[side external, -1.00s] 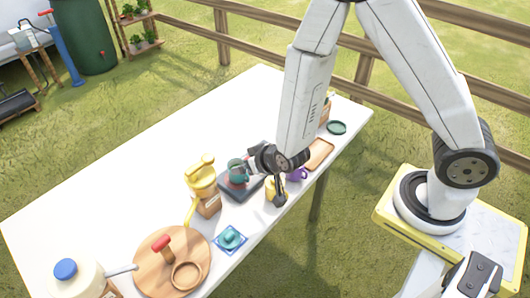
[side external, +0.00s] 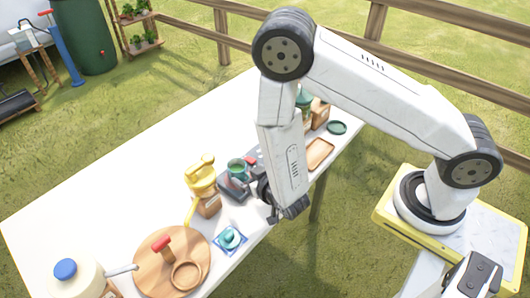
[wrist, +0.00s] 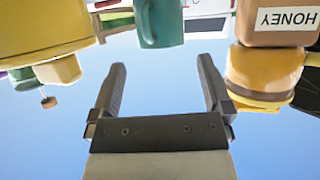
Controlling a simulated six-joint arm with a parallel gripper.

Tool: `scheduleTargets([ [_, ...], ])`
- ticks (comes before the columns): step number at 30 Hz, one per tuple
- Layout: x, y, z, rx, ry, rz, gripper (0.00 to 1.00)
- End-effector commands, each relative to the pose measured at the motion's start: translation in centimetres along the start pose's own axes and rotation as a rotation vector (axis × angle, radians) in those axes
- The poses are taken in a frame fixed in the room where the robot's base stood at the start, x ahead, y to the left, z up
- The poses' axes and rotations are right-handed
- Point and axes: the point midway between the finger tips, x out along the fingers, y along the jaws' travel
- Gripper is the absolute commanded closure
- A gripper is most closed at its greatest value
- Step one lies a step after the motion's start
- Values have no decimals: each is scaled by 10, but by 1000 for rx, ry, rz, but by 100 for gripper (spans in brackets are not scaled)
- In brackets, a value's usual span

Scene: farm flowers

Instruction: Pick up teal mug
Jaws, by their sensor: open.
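The teal mug (side external: 237,167) stands on a dark flat stand (side external: 232,190) near the table's near-right edge. In the wrist view the mug (wrist: 160,22) is at the top centre, beyond and between my fingertips, with its handle toward the lower left side. My gripper (wrist: 162,64) is open and nothing is between its fingers. In the side view my gripper (side external: 258,184) is low beside the mug, on its right, partly hidden by my wrist. Exact contact cannot be told there.
A yellow-lidded honey jar (side external: 208,206) stands left of the mug; it shows at right in the wrist view (wrist: 275,30). A yellow object (wrist: 45,30) is on the other side. A round wooden board (side external: 150,270) and blue coaster (side external: 229,241) lie nearer.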

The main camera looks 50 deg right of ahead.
Motion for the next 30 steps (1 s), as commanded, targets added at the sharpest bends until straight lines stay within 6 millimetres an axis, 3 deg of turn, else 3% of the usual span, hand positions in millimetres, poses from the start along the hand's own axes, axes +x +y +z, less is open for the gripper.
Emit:
scheduleTargets([
  [4,12,1,0,1,0,2,0],
  [14,19,0,-1,0,0,1,0],
  [30,66,0,-4,1,-2,0,0],
])
